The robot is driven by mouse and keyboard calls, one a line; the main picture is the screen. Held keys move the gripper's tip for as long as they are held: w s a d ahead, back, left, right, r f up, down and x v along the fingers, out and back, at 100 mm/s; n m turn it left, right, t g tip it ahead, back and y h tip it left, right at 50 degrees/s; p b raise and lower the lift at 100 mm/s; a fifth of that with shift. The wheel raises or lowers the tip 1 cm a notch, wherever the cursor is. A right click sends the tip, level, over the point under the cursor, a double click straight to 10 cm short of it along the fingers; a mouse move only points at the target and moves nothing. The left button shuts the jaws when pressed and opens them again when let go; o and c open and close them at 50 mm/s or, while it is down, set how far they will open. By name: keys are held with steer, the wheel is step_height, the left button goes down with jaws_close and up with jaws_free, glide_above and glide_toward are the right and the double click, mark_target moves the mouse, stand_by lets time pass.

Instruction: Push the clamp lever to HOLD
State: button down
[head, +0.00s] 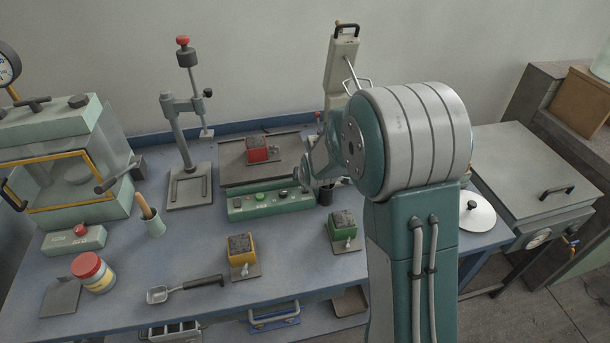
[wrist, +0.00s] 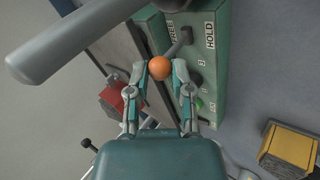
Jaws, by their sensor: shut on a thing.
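The green control box (head: 270,203) stands at the back middle of the bench in the head view. In the wrist view, its panel (wrist: 207,75) carries the words FREE and HOLD. The clamp lever (wrist: 179,42) has a grey shaft between these words and an orange ball knob (wrist: 159,68) at its end. My gripper (wrist: 160,72) is shut on the knob, one finger on each side. I cannot tell from the shaft's angle which mark the lever is at. In the head view my arm hides the lever and most of the gripper.
A red block (head: 257,150) sits on a dark plate behind the box; yellow (head: 240,245) and green (head: 343,226) blocks stand in front. A thick grey bar (wrist: 80,38) crosses the wrist view's upper left. A lever stand (head: 185,150) is to the left.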

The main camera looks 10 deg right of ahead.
steer(key=shift+s+d+f+t, duration=0.1)
steer(key=shift+s+f+t, duration=0.2)
steer(key=shift+s+t, duration=0.2)
steer(key=shift+s+f+t, duration=0.25)
steer(key=shift+s+t, duration=0.25)
steer(key=shift+t, duration=0.5)
steer(key=shift+s+f+t, duration=0.3)
steer(key=shift+s+t, duration=0.1)
steer(key=shift+t, duration=0.5)
steer(key=shift+s+f+t, duration=0.25)
steer(key=shift+s+t, duration=0.15)
steer(key=shift+t, duration=0.5)
steer(key=c, duration=0.5)
jaws_free()
steer(key=shift+r, duration=0.2)
step_height(320, 180, up, 10)
steer(key=shift+f, duration=0.2)
